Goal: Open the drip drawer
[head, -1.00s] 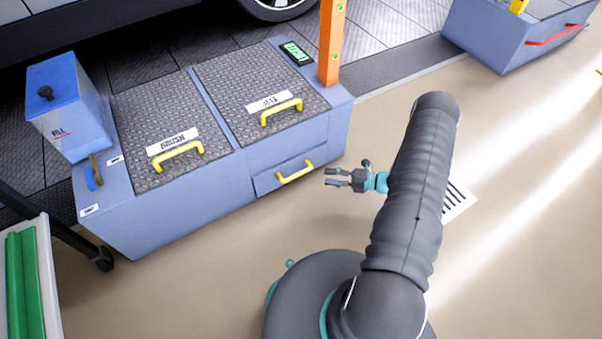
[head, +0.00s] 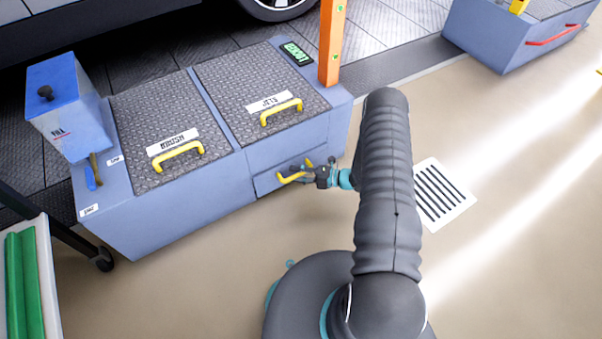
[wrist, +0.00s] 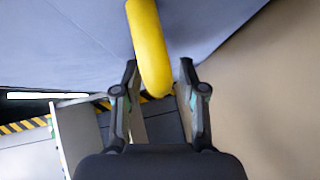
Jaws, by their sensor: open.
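The drip drawer (head: 266,184) is a blue panel low in the front of the blue cabinet, at its right end; its front looks flush with the cabinet. Its yellow bar handle (head: 287,179) is partly covered by my gripper (head: 304,172) in the head view. In the wrist view the yellow handle (wrist: 150,45) comes down from the top and its end lies between the two fingertips of my gripper (wrist: 158,75). The fingers stand apart on either side of it, with a gap showing. I cannot tell whether either finger touches it.
The cabinet top has two textured lids with yellow handles (head: 178,155) (head: 281,111) above the drawer. An orange post (head: 332,45) rises at the cabinet's right rear. A blue tank (head: 68,105) stands at the left.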

